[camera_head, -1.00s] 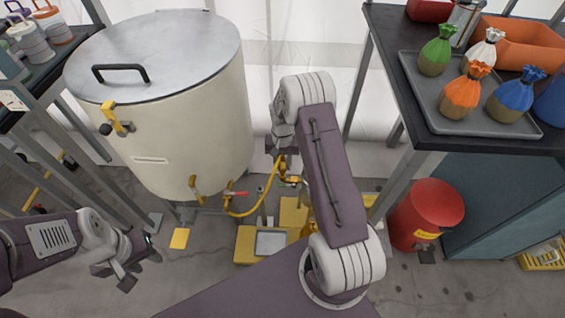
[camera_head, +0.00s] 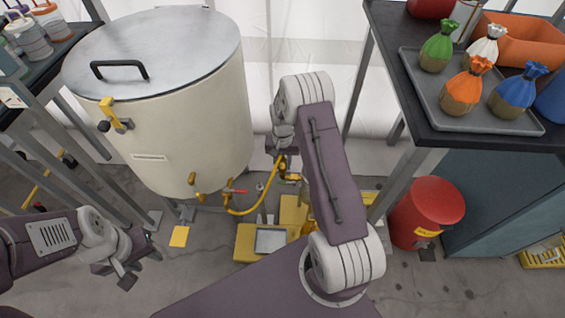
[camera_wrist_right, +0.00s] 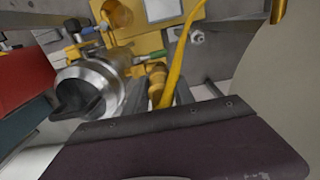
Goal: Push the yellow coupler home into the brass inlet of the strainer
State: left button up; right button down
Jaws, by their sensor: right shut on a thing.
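My right gripper (camera_head: 281,150) is low in front of the tent wall, right of the tank, and is largely hidden by my own arm. It is shut on the yellow coupler (camera_wrist_right: 157,80) at the end of the yellow hose (camera_head: 246,209). The hose also shows in the right wrist view (camera_wrist_right: 180,55). The silver strainer (camera_wrist_right: 88,88), with a dark knob, lies left of the coupler. Brass-coloured fittings (camera_wrist_right: 122,60) lie behind it; I cannot tell how far the coupler sits in the inlet. My left gripper (camera_head: 140,266) is open and empty at the lower left.
The cream tank (camera_head: 190,120) with a metal lid stands at the left. A yellow base (camera_head: 250,240) is on the floor. A dark table (camera_head: 440,140) and red bin (camera_head: 428,205) stand at the right.

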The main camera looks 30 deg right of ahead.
jog(key=shift+f+b, duration=0.4)
jog(key=shift+f, duration=0.6)
jog(key=c, duration=1)
grip_release()
notch_tip(320, 180, up, 9)
jog(key=p, duration=0.4)
jog(key=shift+a, duration=0.1)
